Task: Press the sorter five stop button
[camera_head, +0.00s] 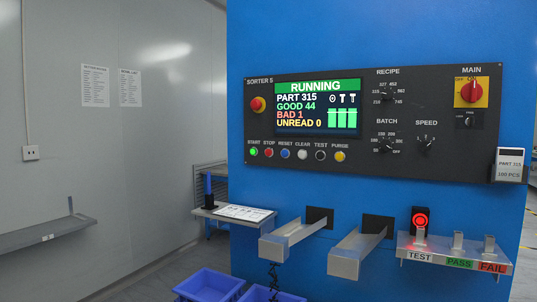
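The sorter five panel (460,150) is a dark plate labelled "SORTER 5" on a blue machine face. The panel's screen (317,107) reads RUNNING, part 315, good 44, bad 1, unread 0. Neither of my grippers is in view.
Two metal chutes (295,238) and a small shelf labelled TEST, PASS, FAIL (420,257) stick out below the panel. Blue bins (210,284) stand low in front. A side shelf with a paper (243,213) is at the machine's left. The panel's front looks unobstructed.

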